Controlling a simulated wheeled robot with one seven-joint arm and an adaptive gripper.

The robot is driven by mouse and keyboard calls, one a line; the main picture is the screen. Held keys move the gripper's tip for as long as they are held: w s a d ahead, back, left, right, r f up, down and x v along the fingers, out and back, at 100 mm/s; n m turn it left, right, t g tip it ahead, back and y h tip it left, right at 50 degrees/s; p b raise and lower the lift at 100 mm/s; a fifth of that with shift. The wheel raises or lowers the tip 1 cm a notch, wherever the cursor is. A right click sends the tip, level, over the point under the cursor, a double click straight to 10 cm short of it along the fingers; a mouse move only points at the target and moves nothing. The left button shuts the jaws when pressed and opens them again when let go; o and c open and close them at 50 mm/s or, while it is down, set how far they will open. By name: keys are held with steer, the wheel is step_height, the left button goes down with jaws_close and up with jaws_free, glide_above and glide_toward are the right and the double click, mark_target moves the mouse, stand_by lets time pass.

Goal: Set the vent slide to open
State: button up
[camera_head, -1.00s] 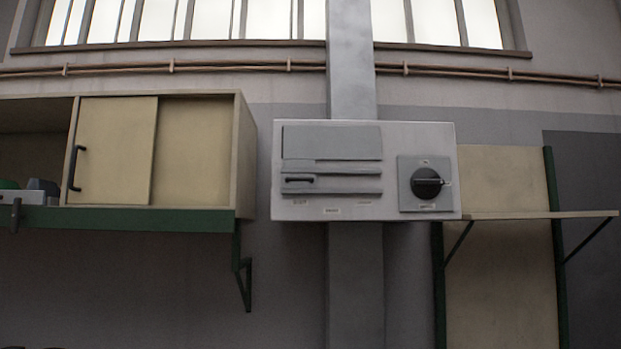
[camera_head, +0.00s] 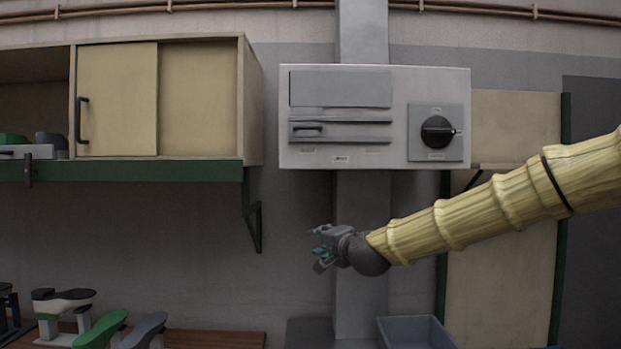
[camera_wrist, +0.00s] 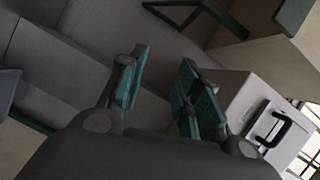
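The vent slide is a grey strip with a small black handle (camera_head: 308,127) on the pale grey wall box (camera_head: 340,157). The handle stands at the left end of its track, under a flat grey panel (camera_head: 340,88). Small labels sit below the track, too small to read. A black handle on a pale box also shows at the right of the wrist view (camera_wrist: 272,125). My gripper (camera_head: 318,250) is below the box, apart from it. In the wrist view its teal-padded fingers (camera_wrist: 160,88) stand apart with nothing between them.
A black rotary knob (camera_head: 437,132) is on the box's right side. A cabinet with a sliding door (camera_head: 118,100) hangs at left above a green rail (camera_head: 130,171). Shoe lasts (camera_head: 100,328) stand at lower left. A grey bin (camera_head: 415,332) sits below my arm.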

mark_target(309, 128)
steer(key=s+d+r+m+t+y+p, duration=0.1)
steer(key=s+r+m+t+y, duration=0.2)
steer(key=r, duration=2.4)
steer(key=shift+n+h, duration=0.5)
steer(key=shift+h, duration=0.2)
steer(key=p+x, duration=0.4)
steer(key=x, duration=0.5)
steer(key=shift+w+a+r+p, duration=0.15)
steer(key=shift+w+r+p, duration=0.05)
steer(key=shift+w+p, duration=0.1)
jaws_close()
